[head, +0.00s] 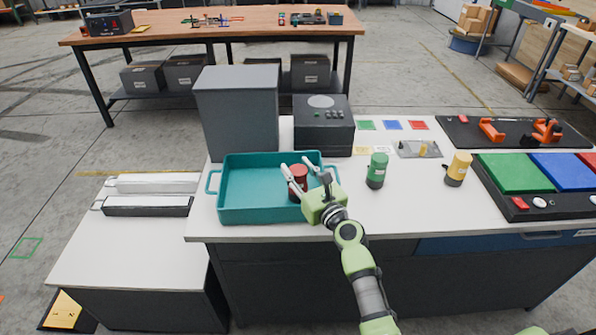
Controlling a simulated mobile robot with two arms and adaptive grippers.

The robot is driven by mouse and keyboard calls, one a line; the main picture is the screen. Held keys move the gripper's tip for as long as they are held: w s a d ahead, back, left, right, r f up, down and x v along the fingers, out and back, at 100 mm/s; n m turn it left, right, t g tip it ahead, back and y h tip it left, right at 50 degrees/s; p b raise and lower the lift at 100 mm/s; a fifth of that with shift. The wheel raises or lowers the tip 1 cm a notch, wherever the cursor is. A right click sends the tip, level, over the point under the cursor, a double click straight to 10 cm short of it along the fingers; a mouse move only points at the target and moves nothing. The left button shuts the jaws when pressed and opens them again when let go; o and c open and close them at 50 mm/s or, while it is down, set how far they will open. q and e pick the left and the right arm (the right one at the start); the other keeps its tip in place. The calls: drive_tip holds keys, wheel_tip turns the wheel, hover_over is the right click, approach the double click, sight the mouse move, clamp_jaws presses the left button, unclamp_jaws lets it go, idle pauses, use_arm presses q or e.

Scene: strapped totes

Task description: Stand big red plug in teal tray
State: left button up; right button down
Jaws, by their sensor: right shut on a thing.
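The big red plug (298,172) has a red body with a dark lower part and looks roughly upright. It is at the right side of the teal tray (262,214), over or in it; I cannot tell whether its base touches the tray floor. My right gripper (298,179) is shut on the red plug, its fingers to either side of it, with its body over the tray's front right rim. The rest of the tray's inside is empty. My left gripper is not in view.
A green plug (376,170) and a yellow plug (458,169) stand on the white table right of the tray. A tall grey box (238,110) and a black device (323,128) stand behind it. A panel of coloured squares (515,173) is at the right.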

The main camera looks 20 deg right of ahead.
drive_tip(key=c, duration=1.4)
unclamp_jaws()
drive_tip(key=shift+f, duration=0.1)
drive_tip(key=s, duration=0.4)
drive_tip(key=s+d, duration=0.1)
drive_tip(key=s, duration=0.3)
drive_tip(key=s+d, duration=0.1)
drive_tip(key=s, duration=0.2)
drive_tip(key=shift+s, duration=0.4)
